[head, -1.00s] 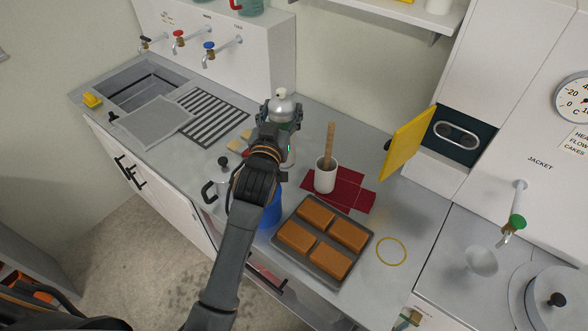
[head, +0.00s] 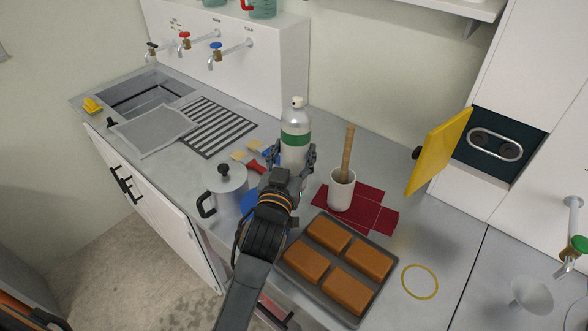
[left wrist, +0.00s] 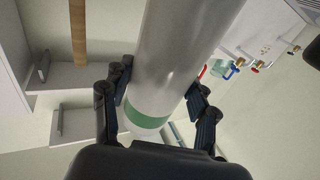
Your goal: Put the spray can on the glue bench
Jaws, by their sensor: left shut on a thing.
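The spray can (head: 296,122) is silver with a green band and a pale cap. It stands upright in the head view, in front of the back wall. My left gripper (head: 287,160) is shut on its lower part, one finger on each side. The can's base is hidden behind the gripper, so I cannot tell whether it touches the worktop. In the left wrist view the can (left wrist: 188,45) fills the space between the fingers (left wrist: 160,115). A long grey worktop (head: 440,235) runs below; I cannot tell which part is the glue bench. My right gripper is not in view.
Right of the can, a white cup (head: 342,192) with a wooden stick stands on dark red cloth (head: 379,217). A tray of brown blocks (head: 291,271) is in front. A lidded metal pot (head: 225,190) and brushes (head: 246,157) are left. A yellow panel (head: 437,150) juts out right.

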